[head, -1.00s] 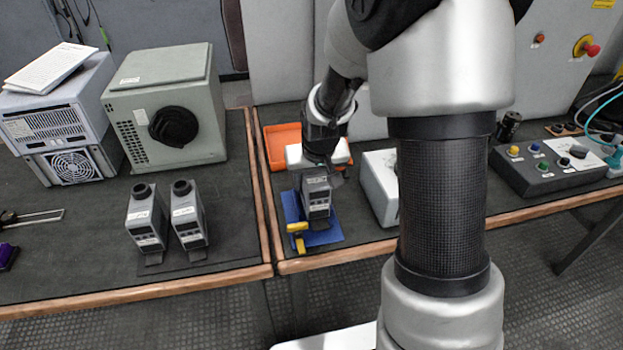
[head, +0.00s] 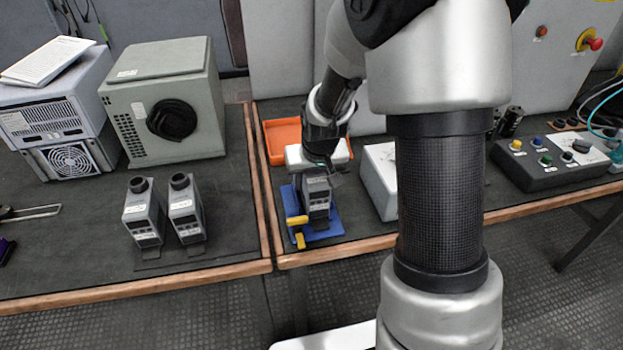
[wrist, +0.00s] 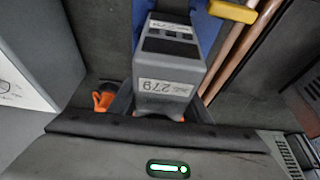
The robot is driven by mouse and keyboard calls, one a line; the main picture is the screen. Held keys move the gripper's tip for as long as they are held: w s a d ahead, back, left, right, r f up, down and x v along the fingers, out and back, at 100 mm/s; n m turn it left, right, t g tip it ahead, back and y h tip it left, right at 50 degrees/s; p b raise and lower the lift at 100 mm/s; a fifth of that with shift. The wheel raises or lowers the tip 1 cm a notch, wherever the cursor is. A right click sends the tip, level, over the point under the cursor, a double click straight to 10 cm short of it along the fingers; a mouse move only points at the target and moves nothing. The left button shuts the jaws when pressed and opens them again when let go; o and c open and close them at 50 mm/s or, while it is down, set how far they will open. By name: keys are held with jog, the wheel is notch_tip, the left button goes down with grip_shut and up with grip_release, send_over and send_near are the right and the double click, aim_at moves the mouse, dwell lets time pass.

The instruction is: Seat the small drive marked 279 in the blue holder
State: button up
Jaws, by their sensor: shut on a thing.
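The small drive marked 279 (wrist: 168,70) is a grey block whose label reads upside down in the wrist view. In the head view the drive (head: 318,196) stands upright at the blue holder (head: 325,236), which has a yellow lever (head: 298,222) at its front left. My gripper (head: 318,172) is shut on the drive's upper part from above. The blue holder also shows behind the drive in the wrist view (wrist: 205,30), with part of the yellow lever (wrist: 232,11). The drive's foot is hidden, so I cannot tell whether it is fully down in the holder.
Two similar grey drives (head: 143,215) (head: 186,210) stand on the left bench. An orange tray (head: 282,140) lies behind the holder. A white-grey box (head: 380,180) stands close on its right. A wooden bench edge (head: 262,200) runs along its left.

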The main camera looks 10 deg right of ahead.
jog(key=o, duration=1.6)
jog(key=shift+s, duration=0.1)
jog(key=p+v, duration=0.4)
jog(key=v, duration=1.3)
jog(key=shift+r+p, duration=0.2)
jog(key=shift+p, duration=0.1)
jog(key=shift+s, duration=0.1)
